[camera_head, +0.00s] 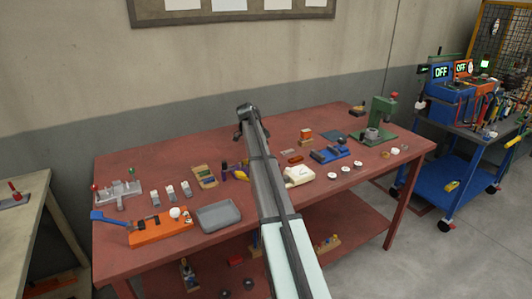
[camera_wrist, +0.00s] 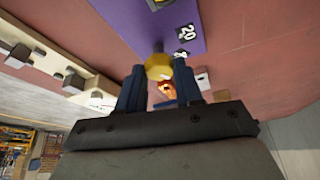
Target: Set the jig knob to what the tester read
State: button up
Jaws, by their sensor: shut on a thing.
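A purple jig body (camera_wrist: 135,14) fills the top of the wrist view, with a white label reading 20 (camera_wrist: 185,33). A yellow knob (camera_wrist: 158,64) stands out from it, with a thin post behind. My gripper (camera_wrist: 158,74) is shut on the yellow knob, one dark blue finger on each side. The knob's pointer and setting are not clear. In the head view a small purple thing (camera_head: 226,173) lies beside my arm on the red bench; my arm hides part of that area. I cannot tell which thing is the tester, and no reading from it is legible.
A blue cart (camera_head: 457,179) at right carries devices showing OFF (camera_head: 441,72).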

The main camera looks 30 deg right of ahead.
jog(key=m, duration=0.2)
jog(key=m+g, duration=0.1)
jog(key=m+g+y, duration=0.1)
jog(key=m, duration=0.1)
jog(key=shift+w+d+m, duration=0.1)
jog(key=shift+w+m, duration=0.15)
jog(key=shift+m, duration=0.05)
jog(key=m, duration=0.2)
jog(key=m+y, duration=0.1)
jog(key=m, duration=0.1)
jog(key=shift+d+m+g+y, duration=0.1)
jog(key=shift+m+g+y, duration=0.2)
jog(key=shift+m+g, duration=0.1)
jog(key=o, duration=1)
jog(key=shift+o, duration=0.2)
